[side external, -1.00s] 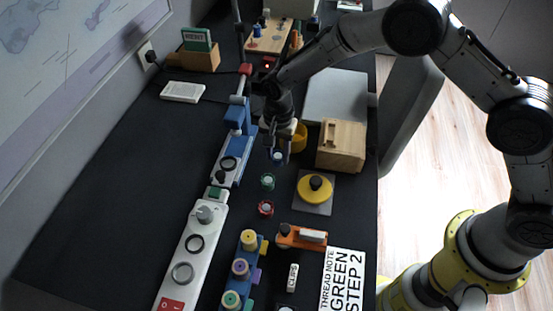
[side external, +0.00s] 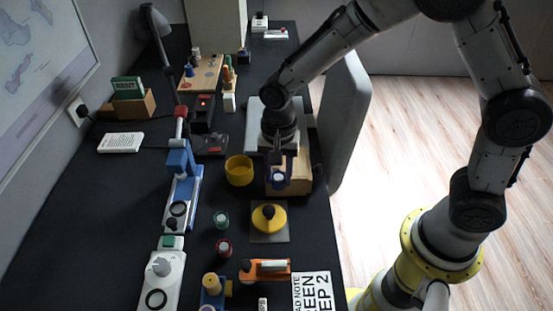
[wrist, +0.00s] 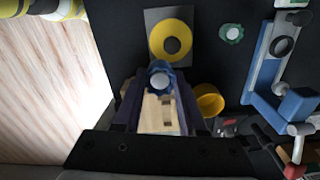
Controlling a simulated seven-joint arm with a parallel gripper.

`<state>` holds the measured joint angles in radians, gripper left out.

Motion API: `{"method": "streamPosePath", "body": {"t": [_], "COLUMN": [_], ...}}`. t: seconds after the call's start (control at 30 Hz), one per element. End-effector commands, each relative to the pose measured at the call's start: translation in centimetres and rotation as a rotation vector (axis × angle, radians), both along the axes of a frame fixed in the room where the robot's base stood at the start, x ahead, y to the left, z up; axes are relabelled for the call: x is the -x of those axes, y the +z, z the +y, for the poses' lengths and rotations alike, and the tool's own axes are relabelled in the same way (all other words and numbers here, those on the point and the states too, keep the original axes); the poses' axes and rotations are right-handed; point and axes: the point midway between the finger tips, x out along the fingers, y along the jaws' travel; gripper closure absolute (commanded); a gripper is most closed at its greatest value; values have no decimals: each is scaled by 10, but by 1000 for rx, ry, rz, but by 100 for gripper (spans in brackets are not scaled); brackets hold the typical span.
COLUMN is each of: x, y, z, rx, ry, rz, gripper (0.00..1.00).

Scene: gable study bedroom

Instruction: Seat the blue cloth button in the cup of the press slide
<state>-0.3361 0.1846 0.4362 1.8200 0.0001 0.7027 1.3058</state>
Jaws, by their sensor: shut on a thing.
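My gripper (side external: 277,184) is shut on the blue cloth button (side external: 278,178), which shows a pale round middle. In the side view it hangs in front of the wooden box. In the wrist view the button (wrist: 160,76) sits between the fingertips, above the box. The blue press (side external: 179,160) stands to the left, with a red-tipped lever. Its pale slide bed carries a dark ring-shaped cup (side external: 178,209), well apart from the button. The press cup also shows at the right of the wrist view (wrist: 282,46). The cup's inside is too small to read.
The wooden box (side external: 299,172) is under or behind my gripper. A yellow cup (side external: 239,170), a yellow disc on a grey plate (side external: 269,217), a green button (side external: 221,219) and a red button (side external: 223,248) lie between gripper and press.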

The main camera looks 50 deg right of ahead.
Motion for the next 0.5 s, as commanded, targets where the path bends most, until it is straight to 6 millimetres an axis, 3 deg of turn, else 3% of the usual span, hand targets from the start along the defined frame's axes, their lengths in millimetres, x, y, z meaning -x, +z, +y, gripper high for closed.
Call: {"method": "streamPosePath", "body": {"t": [0.13,0.23,0.4,0.5], "x": [-44,-72,-98,-105], "y": [15,34,62,76], "z": [-39,-72,-111,-122], "rx": [-1,-1,-1,0], "ry": [-67,10,217,353], "rz": [-8,-8,-6,-5], "gripper": [100,100,100,100]}}
